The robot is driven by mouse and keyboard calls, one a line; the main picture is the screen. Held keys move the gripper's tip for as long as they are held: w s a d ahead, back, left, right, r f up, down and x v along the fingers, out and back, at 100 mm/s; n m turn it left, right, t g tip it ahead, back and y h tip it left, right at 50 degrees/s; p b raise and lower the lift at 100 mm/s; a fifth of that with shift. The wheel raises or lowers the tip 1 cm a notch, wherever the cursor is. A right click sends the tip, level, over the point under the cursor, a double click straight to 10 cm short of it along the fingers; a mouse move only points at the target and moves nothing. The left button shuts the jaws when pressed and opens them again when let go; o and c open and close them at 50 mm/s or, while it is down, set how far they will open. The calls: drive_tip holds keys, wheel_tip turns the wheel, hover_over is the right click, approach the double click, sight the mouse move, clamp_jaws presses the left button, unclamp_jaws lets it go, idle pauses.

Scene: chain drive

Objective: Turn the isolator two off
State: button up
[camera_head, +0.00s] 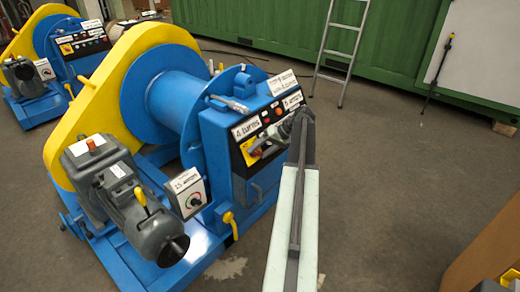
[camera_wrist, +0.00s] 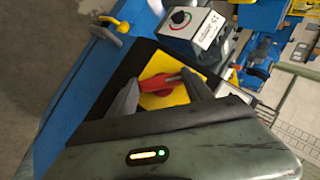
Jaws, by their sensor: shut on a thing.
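The isolator is a red handle (camera_wrist: 160,81) on a yellow plate (camera_wrist: 163,96) in the wrist view. The plate also shows in the head view (camera_head: 246,152), low on the black control panel of the near blue and yellow winch. My gripper (camera_wrist: 166,84) has one grey finger on each side of the red handle and is shut on it. The handle lies roughly across the plate in the wrist view. In the head view my gripper (camera_head: 270,143) reaches the panel from the right and hides much of the handle. I cannot read any number on this isolator.
A grey box with a dial (camera_head: 190,193) stands left of the panel, near a yellow lever (camera_head: 230,220). A grey motor (camera_head: 130,205) sticks out at the front left. A second winch (camera_head: 60,50) stands behind left. A ladder (camera_head: 340,50) leans behind.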

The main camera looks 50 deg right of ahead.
idle(0.5)
drive_tip(key=o, duration=1.4)
drive_tip(key=shift+c, duration=0.2)
drive_tip(key=shift+r, duration=0.1)
drive_tip(key=p+v, duration=0.6)
drive_tip(key=v, duration=0.1)
drive_tip(key=shift+s+r, duration=0.2)
drive_tip(key=shift+d, duration=0.1)
